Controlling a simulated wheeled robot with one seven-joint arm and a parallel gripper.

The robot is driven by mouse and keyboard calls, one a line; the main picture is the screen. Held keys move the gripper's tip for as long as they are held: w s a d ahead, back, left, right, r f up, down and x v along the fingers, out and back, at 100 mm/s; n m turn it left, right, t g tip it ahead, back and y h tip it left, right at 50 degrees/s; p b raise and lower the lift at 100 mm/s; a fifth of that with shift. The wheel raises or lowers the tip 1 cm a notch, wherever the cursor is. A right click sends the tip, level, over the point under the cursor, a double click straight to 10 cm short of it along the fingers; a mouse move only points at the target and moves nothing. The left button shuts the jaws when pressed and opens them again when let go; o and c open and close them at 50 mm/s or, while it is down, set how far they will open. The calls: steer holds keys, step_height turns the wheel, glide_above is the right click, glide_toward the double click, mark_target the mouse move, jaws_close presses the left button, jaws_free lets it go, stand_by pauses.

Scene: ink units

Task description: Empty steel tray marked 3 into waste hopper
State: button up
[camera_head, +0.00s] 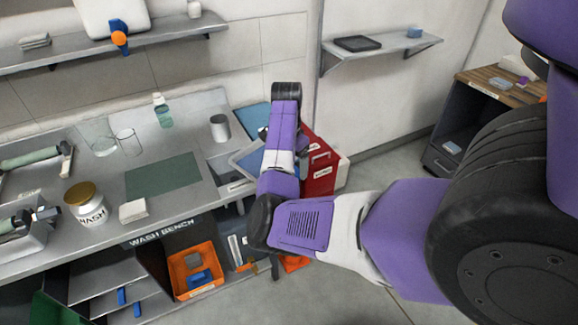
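No steel tray with a readable 3 shows. A shallow pale tray with a blue inside (246,159) sits at the right end of the wash bench, partly behind my arm; I cannot read its label. A red bin (319,182) with white labels stands right of the bench, partly behind my arm. Its labels are too small to read, so I cannot tell whether it is the waste hopper. My purple and white arm reaches in from the right and bends up over the bench end. My gripper's fingers do not show.
The wash bench (190,220) holds a green mat (162,174), a WASH jar (87,203), glass beakers and a grey cup (220,128). An orange bin (195,270) sits below. A wall shelf (385,48) and a dark cabinet (480,110) stand at right. Floor between is clear.

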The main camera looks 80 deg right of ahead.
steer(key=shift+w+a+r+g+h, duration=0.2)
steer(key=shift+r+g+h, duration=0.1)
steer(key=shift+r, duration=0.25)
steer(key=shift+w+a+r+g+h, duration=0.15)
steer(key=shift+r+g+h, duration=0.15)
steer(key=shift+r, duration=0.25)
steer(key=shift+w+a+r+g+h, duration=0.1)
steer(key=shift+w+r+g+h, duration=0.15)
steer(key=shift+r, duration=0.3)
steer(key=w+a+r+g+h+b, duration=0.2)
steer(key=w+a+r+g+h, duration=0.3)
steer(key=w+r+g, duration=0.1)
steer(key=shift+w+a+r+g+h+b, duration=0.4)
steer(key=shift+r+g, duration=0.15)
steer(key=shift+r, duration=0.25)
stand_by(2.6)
